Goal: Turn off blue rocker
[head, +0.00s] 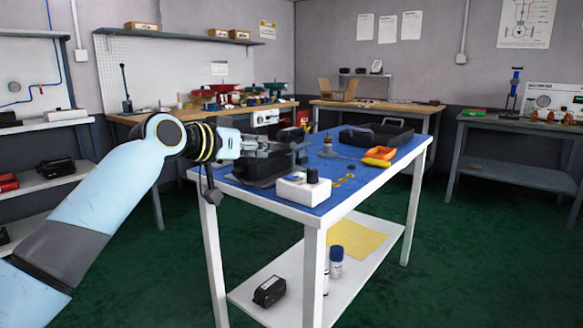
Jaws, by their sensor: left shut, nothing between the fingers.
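I cannot make out a blue rocker in the head view. A black boxy device (262,172) sits at the near left of the blue-topped table (352,192). A white box (300,188) with a dark knob on it stands just right of the device, near the front edge. My left gripper (286,147) comes in from the left, shut and empty, over the black device. It hides part of that device's top; I cannot tell if they touch. My right gripper is not in view.
Several small brass-coloured parts lie beside the white box. The lower shelf (262,314) holds a black block (269,291) and bottles.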

